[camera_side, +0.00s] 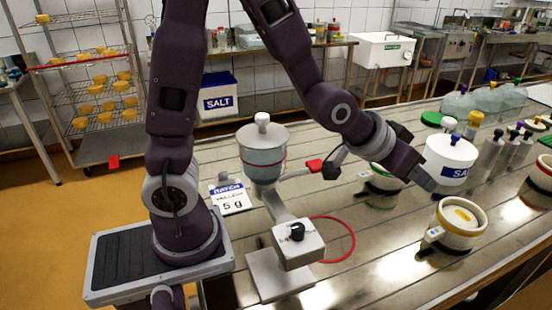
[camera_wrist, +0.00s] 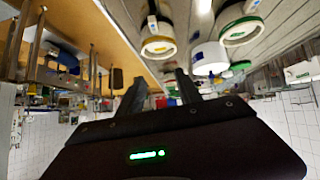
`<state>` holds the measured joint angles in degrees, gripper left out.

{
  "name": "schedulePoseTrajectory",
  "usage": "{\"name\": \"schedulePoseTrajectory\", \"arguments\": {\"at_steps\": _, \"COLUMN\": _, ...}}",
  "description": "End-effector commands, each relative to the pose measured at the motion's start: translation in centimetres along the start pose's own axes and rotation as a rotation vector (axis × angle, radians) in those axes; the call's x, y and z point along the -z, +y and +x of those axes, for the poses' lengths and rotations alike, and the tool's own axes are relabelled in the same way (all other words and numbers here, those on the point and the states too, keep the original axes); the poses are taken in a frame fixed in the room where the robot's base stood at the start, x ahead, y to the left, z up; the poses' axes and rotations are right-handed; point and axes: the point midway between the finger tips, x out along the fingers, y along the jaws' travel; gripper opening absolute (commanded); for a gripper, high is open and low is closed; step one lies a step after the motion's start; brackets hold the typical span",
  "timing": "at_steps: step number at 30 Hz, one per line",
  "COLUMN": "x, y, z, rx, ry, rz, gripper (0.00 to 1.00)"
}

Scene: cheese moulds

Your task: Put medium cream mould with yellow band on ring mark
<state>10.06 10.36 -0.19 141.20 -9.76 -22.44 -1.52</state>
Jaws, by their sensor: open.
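The cream mould with a yellow band (camera_side: 459,228) stands upright on the steel table at the right, with a yellow disc inside its top. It also shows in the wrist view (camera_wrist: 158,48), beyond the fingers. The red ring mark (camera_side: 354,241) lies on the table left of it, partly hidden by the dispenser; nothing is seen standing on its visible part. My gripper (camera_side: 428,182) is raised above the table, up and left of the yellow-banded mould and apart from it. In the wrist view its two fingers (camera_wrist: 161,82) are apart, with nothing held between them.
A green-banded mould (camera_side: 383,183) stands behind my gripper, and a red-banded one (camera_side: 541,172) at the right edge. A white salt tub (camera_side: 450,158) is close behind my gripper. The dispenser (camera_side: 263,160) stands beside the ring.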

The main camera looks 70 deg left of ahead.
Motion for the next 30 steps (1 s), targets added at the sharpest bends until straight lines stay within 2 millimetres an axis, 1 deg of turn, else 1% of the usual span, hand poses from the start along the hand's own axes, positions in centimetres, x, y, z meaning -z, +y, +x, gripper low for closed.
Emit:
{"name": "schedulePoseTrajectory", "arguments": {"at_steps": 1, "x": 0.4, "y": -0.5, "z": -3.8, "rx": -0.006, "ry": -0.032, "rz": 0.001, "gripper": 0.41}}
{"name": "schedulePoseTrajectory", "arguments": {"at_steps": 2, "x": -0.1, "y": -0.9, "z": -6.1, "rx": -0.006, "ry": -0.068, "rz": 0.007, "gripper": 0.41}}
{"name": "schedulePoseTrajectory", "arguments": {"at_steps": 3, "x": -1.0, "y": -1.4, "z": -9.1, "rx": -0.002, "ry": -0.115, "rz": 0.016, "gripper": 0.41}}
{"name": "schedulePoseTrajectory", "arguments": {"at_steps": 5, "x": -2.9, "y": -2.2, "z": -13.3, "rx": 0.011, "ry": -0.183, "rz": 0.030, "gripper": 0.41}}
{"name": "schedulePoseTrajectory", "arguments": {"at_steps": 6, "x": -4.4, "y": -2.8, "z": -15.9, "rx": 0.023, "ry": -0.225, "rz": 0.038, "gripper": 0.41}}
{"name": "schedulePoseTrajectory", "arguments": {"at_steps": 9, "x": -8.0, "y": -4.0, "z": -20.7, "rx": 0.056, "ry": -0.310, "rz": 0.051, "gripper": 0.41}}
{"name": "schedulePoseTrajectory", "arguments": {"at_steps": 11, "x": -9.7, "y": -4.5, "z": -22.4, "rx": 0.073, "ry": -0.346, "rz": 0.055, "gripper": 0.41}}
{"name": "schedulePoseTrajectory", "arguments": {"at_steps": 12, "x": -10.5, "y": -4.6, "z": -23.2, "rx": 0.080, "ry": -0.363, "rz": 0.055, "gripper": 0.45}}
{"name": "schedulePoseTrajectory", "arguments": {"at_steps": 15, "x": -11.4, "y": -4.8, "z": -24.1, "rx": 0.088, "ry": -0.386, "rz": 0.056, "gripper": 0.45}}
{"name": "schedulePoseTrajectory", "arguments": {"at_steps": 26, "x": -11.3, "y": -4.8, "z": -24.0, "rx": 0.083, "ry": -0.389, "rz": 0.064, "gripper": 0.45}}
{"name": "schedulePoseTrajectory", "arguments": {"at_steps": 28, "x": -10.4, "y": -4.8, "z": -22.8, "rx": 0.050, "ry": -0.389, "rz": 0.126, "gripper": 0.45}}
{"name": "schedulePoseTrajectory", "arguments": {"at_steps": 29, "x": -9.7, "y": -4.7, "z": -21.9, "rx": 0.025, "ry": -0.386, "rz": 0.180, "gripper": 0.45}}
{"name": "schedulePoseTrajectory", "arguments": {"at_steps": 30, "x": -8.5, "y": -4.7, "z": -20.0, "rx": -0.013, "ry": -0.378, "rz": 0.276, "gripper": 0.45}}
